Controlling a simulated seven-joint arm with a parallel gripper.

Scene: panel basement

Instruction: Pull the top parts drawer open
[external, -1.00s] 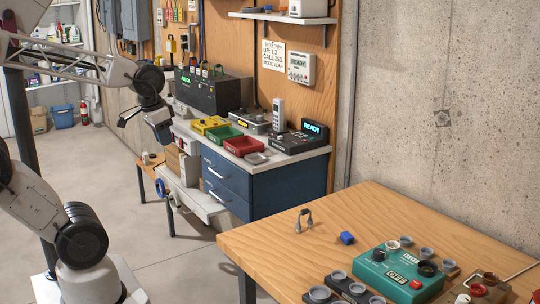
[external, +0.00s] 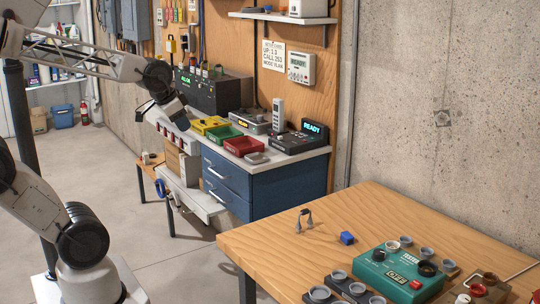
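The blue drawer cabinet (external: 290,185) stands under the light bench top in the middle of the external view. Its front has two drawers, one above the other. The top parts drawer (external: 230,177) has a pale bar handle (external: 216,172) and looks flush with the cabinet, closed. The lower drawer (external: 230,200) also looks closed. My gripper (external: 178,118) hangs from the wrist at the bench's left end, above and left of the top drawer, apart from the handle. Its fingers are small and dark here, and I cannot tell whether they are open or shut.
Yellow, green and red (external: 244,145) bins and a device reading READY (external: 312,128) stand on the bench top. A wooden table (external: 270,235) is in front at right. The floor before the drawers is open.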

